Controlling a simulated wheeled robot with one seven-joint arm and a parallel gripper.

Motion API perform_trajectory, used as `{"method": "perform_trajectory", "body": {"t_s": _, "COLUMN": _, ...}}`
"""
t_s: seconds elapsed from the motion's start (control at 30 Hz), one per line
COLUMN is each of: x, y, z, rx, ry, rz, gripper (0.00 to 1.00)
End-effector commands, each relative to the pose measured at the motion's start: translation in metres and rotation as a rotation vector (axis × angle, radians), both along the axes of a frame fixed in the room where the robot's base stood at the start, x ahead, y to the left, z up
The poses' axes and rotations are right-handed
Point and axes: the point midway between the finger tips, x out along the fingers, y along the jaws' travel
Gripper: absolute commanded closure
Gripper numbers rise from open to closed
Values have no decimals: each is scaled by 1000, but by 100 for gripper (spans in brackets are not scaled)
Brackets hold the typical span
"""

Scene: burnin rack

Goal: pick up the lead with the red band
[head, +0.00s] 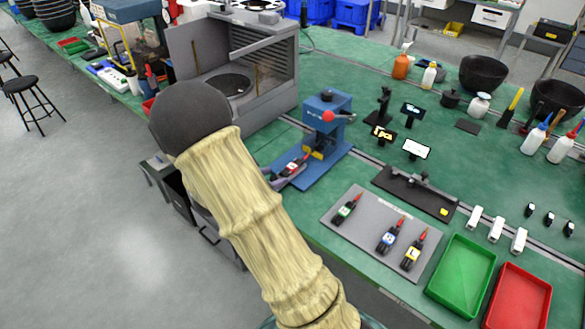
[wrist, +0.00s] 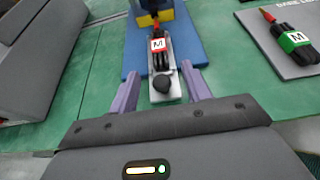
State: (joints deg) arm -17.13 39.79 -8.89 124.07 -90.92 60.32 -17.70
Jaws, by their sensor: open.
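The lead with the red band (wrist: 158,58) is black, with a white "M" label, and lies bundled on a light metal plate of a blue fixture (wrist: 190,52). In the head view the same lead (head: 292,168) rests at the front of the blue press (head: 325,112). My gripper (wrist: 164,82) is open, its two purple fingers apart on either side of the plate's near end. A black knob (wrist: 163,84) sits between the fingers; the lead's body lies just beyond them. In the head view my sleeved arm hides most of the gripper.
A grey mat (head: 335,222) right of the press holds leads with green (head: 346,208), blue (head: 389,237) and yellow (head: 413,251) bands. A grey oven-like box (head: 270,85) stands left of the press. Green (head: 463,278) and red (head: 518,298) trays lie at the front right.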

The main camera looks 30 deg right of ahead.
Motion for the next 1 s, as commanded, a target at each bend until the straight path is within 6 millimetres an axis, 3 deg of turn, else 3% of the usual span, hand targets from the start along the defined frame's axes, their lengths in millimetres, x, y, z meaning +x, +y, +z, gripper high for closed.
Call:
{"method": "perform_trajectory", "body": {"t_s": 0.33, "x": 1, "y": -3, "z": 0, "rx": 0, "ry": 0, "rz": 0, "gripper": 52}}
{"method": "perform_trajectory", "body": {"t_s": 0.7, "x": 15, "y": -45, "z": -14, "rx": 0, "ry": 0, "rz": -1, "gripper": 52}}
{"method": "perform_trajectory", "body": {"t_s": 1.0, "x": 17, "y": -47, "z": -15, "rx": 0, "ry": 0, "rz": 0, "gripper": 52}}
